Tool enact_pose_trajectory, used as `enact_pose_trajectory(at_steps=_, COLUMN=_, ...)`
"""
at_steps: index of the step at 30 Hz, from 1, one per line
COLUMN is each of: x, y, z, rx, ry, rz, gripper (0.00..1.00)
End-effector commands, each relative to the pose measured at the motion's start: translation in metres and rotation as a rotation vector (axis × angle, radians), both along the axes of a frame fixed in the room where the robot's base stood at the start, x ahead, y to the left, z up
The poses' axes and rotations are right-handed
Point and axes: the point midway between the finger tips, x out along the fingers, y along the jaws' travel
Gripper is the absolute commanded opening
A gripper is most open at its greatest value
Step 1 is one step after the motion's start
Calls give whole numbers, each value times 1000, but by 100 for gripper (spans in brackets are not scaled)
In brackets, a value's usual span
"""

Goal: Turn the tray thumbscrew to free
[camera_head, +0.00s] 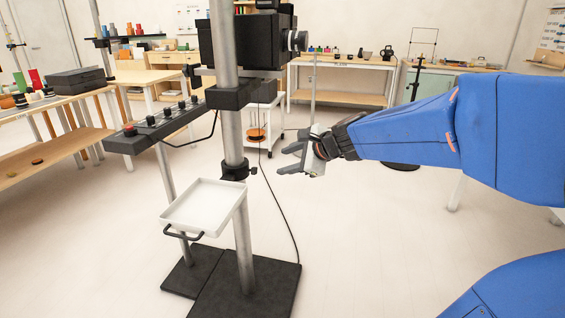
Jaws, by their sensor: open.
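A white tray (200,207) with a dark handle (184,234) sits on the grey metal column (231,130) of a camera stand. A black collar (234,170) grips the column just above the tray. A small dark thumbscrew (253,171) sticks out of the collar's right side. My gripper (281,161) is to the right of the thumbscrew in the picture, a little higher and apart from it. Its fingers point left, are open and hold nothing that I can see.
A black camera (248,40) is mounted high on the column. A control bar with knobs (158,124) stands to the left. A cable (275,205) runs down to the floor beside the black base (270,288). The floor right of the stand is clear.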

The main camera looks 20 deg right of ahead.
Motion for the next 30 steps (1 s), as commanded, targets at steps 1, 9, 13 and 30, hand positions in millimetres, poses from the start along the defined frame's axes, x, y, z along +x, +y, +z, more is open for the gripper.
enact_pose_trajectory(at_steps=1, x=2, y=-2, z=-3, rx=14, ry=11, rz=2, gripper=44)
enact_pose_trajectory(at_steps=9, x=24, y=-29, z=-28, rx=244, ry=133, rz=60, gripper=44)
enact_pose_trajectory(at_steps=13, x=31, y=-47, z=-34, rx=388, ry=176, rz=98, gripper=44)
enact_pose_trajectory(at_steps=30, x=46, y=-66, z=-40, rx=592, ry=202, rz=159, gripper=44)
